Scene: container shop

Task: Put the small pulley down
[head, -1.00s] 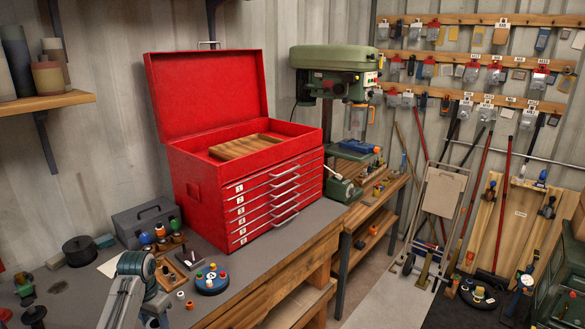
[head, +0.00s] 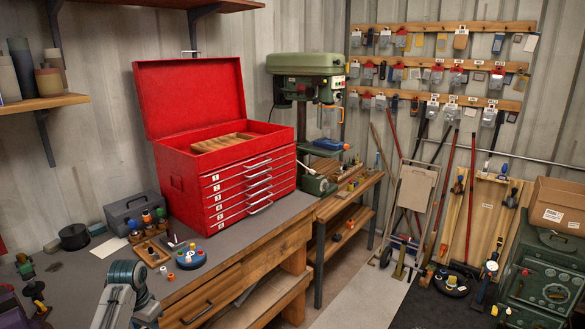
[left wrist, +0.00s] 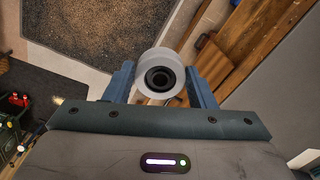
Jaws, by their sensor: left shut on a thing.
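The small pulley (left wrist: 160,76) is a pale ring with a dark hub in the left wrist view. My left gripper (left wrist: 163,84) is shut on it, one blue-grey finger on each side. Below it the left wrist view shows the floor and the wooden edge of a bench, so it is held in the air. In the head view my left arm rises at the bottom left in front of the workbench (head: 75,283); its gripper and the pulley cannot be made out there. My right gripper is in neither view.
On the workbench stand a red tool chest (head: 185,172), a blue round tray (head: 188,262) with small coloured parts, a wooden peg block (head: 150,257), and a grey toolbox (head: 118,217). A drill press (head: 310,66) stands behind. A green machine (head: 545,275) is at right.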

